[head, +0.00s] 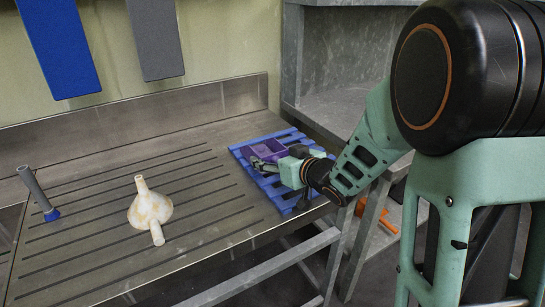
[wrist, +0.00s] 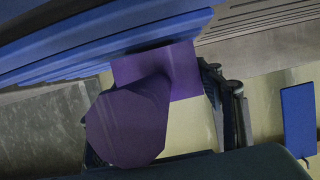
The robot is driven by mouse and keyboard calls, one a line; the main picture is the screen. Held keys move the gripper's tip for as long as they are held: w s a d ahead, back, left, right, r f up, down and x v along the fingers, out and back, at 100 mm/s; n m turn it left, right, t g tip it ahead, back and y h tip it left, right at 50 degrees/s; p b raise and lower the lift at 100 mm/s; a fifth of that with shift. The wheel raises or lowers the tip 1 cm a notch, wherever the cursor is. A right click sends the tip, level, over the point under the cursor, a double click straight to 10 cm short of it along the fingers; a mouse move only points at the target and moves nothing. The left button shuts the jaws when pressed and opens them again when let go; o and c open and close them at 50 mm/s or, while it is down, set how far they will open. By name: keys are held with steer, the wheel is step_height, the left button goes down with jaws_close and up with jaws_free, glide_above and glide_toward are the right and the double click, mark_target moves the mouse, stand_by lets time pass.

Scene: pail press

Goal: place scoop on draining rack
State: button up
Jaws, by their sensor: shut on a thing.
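The purple scoop (head: 264,150) is at the blue slatted draining rack (head: 287,135), at the right end of the grooved metal bench. My gripper (head: 262,164) is shut on the scoop, low over the rack. In the wrist view the scoop (wrist: 128,125) fills the middle, with its flat purple face close to the underside-up blue rack (wrist: 90,50). Whether the scoop touches the slats cannot be told. My arm and gripper hide part of the rack and the scoop's near side.
A cream funnel (head: 150,208) lies mid-bench. Blue (head: 58,45) and grey (head: 155,38) panels hang on the wall. A metal shelf unit (head: 330,60) borders the rack's right side. The bench between funnel and rack is clear.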

steer(key=shift+f, duration=0.35)
steer(key=o, duration=1.4)
